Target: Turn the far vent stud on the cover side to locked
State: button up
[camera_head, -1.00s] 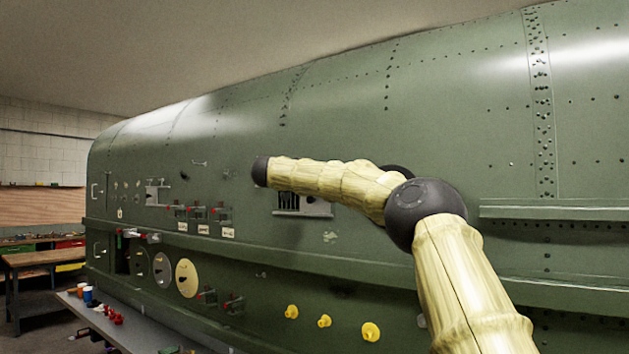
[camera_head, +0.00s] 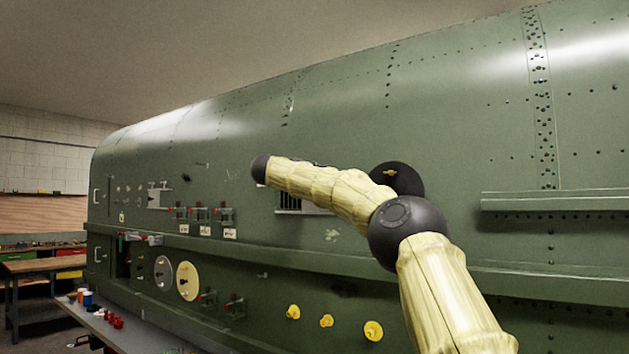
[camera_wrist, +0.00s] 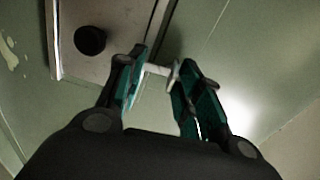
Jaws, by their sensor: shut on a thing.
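In the wrist view my gripper (camera_wrist: 160,63) has its two teal-padded fingers closed around a small pale bar-like piece (camera_wrist: 156,70), which looks like a stud's tab beside the plate's edge. Whether it sits at locked cannot be read. A grey plate (camera_wrist: 108,18) with a round black knob (camera_wrist: 90,40) lies up and left of the fingers. In the head view the vent (camera_head: 289,202) shows dark slats, with part of its grey cover (camera_head: 315,209) behind my arm. My gripper is hidden in the head view.
The green fuselage side (camera_head: 450,130) fills the view, with a ledge (camera_head: 550,201) at right. Red-handled latches (camera_head: 200,214), a cream disc (camera_head: 187,281) and yellow knobs (camera_head: 326,321) sit left and below. A grey bench (camera_head: 135,325) holds small parts.

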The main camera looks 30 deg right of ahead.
jog(key=shift+w+f+m, duration=0.1)
jog(key=shift+f+m, duration=0.1)
jog(key=shift+m, duration=0.3)
jog(key=o, duration=1)
jog(key=shift+r, duration=0.1)
jog(key=shift+a, duration=0.1)
jog(key=v, duration=1.2)
